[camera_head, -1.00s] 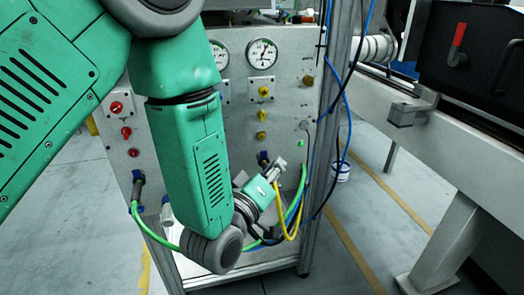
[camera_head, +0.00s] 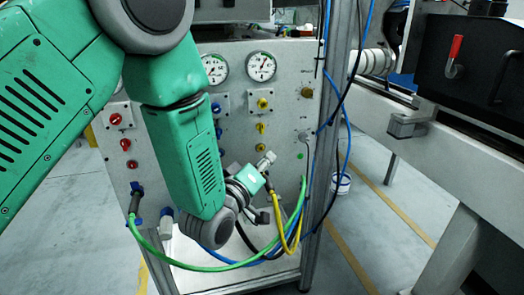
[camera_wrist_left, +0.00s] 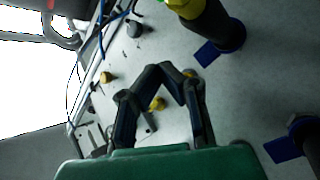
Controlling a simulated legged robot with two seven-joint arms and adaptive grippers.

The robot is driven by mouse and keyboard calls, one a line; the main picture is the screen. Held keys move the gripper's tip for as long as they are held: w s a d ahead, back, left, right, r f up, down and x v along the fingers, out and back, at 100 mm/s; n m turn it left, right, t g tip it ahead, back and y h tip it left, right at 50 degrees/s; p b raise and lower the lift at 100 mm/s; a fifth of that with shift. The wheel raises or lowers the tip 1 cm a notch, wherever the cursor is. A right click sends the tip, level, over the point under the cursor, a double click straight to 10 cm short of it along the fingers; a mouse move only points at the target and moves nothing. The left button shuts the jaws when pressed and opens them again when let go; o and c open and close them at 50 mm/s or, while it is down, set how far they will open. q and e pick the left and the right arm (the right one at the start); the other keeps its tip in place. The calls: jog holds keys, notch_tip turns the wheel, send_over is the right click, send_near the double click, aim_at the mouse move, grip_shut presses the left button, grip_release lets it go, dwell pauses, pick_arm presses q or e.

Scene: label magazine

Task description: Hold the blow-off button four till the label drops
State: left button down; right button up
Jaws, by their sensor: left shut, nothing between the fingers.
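A grey panel (camera_head: 285,92) carries gauges, knobs and small buttons. Red knobs (camera_head: 116,120) are at its left, yellow knobs (camera_head: 262,104) at its middle. A small green button (camera_head: 300,156) and a grey knob (camera_head: 304,137) are at its right. I cannot tell which is blow-off button four, and I see no label. My left gripper (camera_head: 267,159) is shut and empty in front of the panel, below the yellow knobs. In the left wrist view its fingertips (camera_wrist_left: 169,72) meet, with a yellow knob (camera_wrist_left: 157,104) showing between the fingers; contact cannot be told. My right gripper is not in view.
Green hose (camera_head: 205,268) and yellow hose (camera_head: 288,248) hang below my left gripper. A metal post (camera_head: 322,150) with blue and black cables edges the panel at right.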

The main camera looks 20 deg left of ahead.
aim_at(270, 145)
pick_arm(q)
jog(key=shift+w+a, duration=0.65)
jog(key=shift+w, duration=0.1)
dwell(1.0)
jog(key=shift+w+a, duration=0.2)
jog(key=shift+w, duration=0.1)
jog(key=shift+w+a+r, duration=0.1)
jog(key=shift+w+a, duration=0.1)
jog(key=shift+w, duration=0.1)
dwell(1.5)
dwell(0.6)
jog(key=shift+s+d+p, duration=0.35)
jog(key=shift+s+d, duration=0.1)
jog(key=shift+s, duration=0.2)
jog(key=shift+s, duration=0.1)
